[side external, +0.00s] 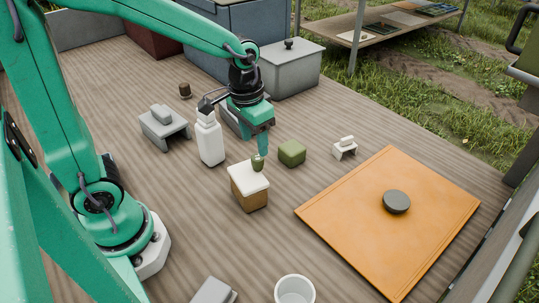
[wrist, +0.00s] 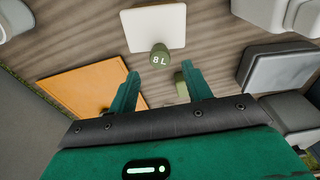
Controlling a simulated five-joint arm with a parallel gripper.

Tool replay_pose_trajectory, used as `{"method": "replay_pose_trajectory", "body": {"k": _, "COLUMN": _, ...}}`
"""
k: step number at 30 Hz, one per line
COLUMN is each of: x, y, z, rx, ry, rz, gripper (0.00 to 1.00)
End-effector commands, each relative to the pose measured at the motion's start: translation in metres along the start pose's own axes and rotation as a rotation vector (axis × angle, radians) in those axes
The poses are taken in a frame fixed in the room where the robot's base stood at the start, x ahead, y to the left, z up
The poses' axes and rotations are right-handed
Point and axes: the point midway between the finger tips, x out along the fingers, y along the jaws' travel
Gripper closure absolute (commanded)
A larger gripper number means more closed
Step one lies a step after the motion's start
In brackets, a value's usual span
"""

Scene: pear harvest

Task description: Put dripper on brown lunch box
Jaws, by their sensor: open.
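The dripper (side external: 257,163) is a small green piece that appears to stand on the white lid of the brown lunch box (side external: 252,199), near the lid's back edge. In the wrist view the dripper (wrist: 160,56) shows an "8 L" mark and overlaps the edge of the white lid (wrist: 150,25). My gripper (side external: 264,150) is open, close above and behind the dripper. In the wrist view the two fingers of my gripper (wrist: 160,72) are apart, with the dripper just beyond the tips and between their lines. The box's brown sides are hidden in that view.
A green box (side external: 292,153) stands just right of my gripper. A white bottle (side external: 210,142) stands left of it. An orange board (side external: 380,225) with a dark round piece (side external: 397,201) lies right. A white cup (side external: 295,290) and grey block (side external: 214,291) are in front.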

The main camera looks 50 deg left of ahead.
Motion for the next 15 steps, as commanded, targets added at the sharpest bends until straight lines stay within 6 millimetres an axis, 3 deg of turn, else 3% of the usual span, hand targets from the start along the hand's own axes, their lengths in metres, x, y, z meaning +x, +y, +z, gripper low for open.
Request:
{"method": "replay_pose_trajectory", "body": {"k": 6, "x": -0.034, "y": 0.0, "z": 0.0, "rx": 0.0, "ry": 0.003, "rz": 0.0, "gripper": 0.51}}
{"method": "replay_pose_trajectory", "body": {"k": 15, "x": -0.054, "y": 0.0, "z": 0.0, "rx": 0.0, "ry": 0.001, "rz": 0.0, "gripper": 0.51}}
